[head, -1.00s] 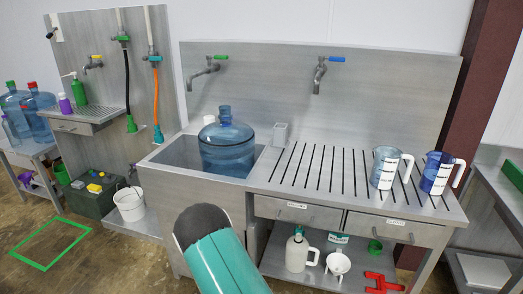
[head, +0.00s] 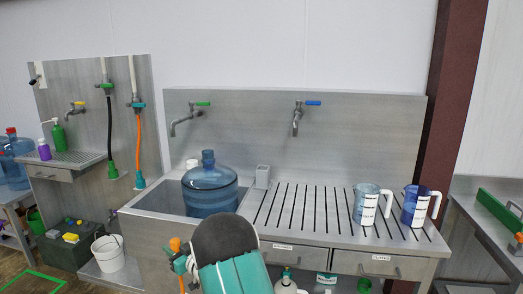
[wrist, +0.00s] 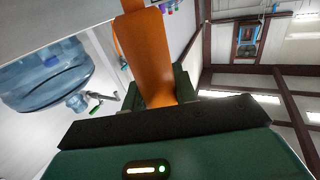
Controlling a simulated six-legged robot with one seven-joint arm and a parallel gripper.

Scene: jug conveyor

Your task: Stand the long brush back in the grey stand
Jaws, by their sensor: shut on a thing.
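The long brush shows as an orange handle (wrist: 148,50) in the wrist view, running up from between the dark green fingers of my gripper (wrist: 166,92). My gripper is shut on it. In the head view a small orange part of the brush (head: 175,244) shows beside my arm, in front of the sink; its bristles cannot be made out. The grey stand (head: 262,177) is a small upright box at the left back of the slatted drainboard, just right of the sink. It is up and to the right of my gripper (head: 180,263), apart from it.
A big blue jug (head: 209,188) stands in the sink (head: 150,204), left of the stand. Taps (head: 186,122) hang from the backboard. Two jugs (head: 366,205) stand at the drainboard's right. The drainboard (head: 305,212) between is clear.

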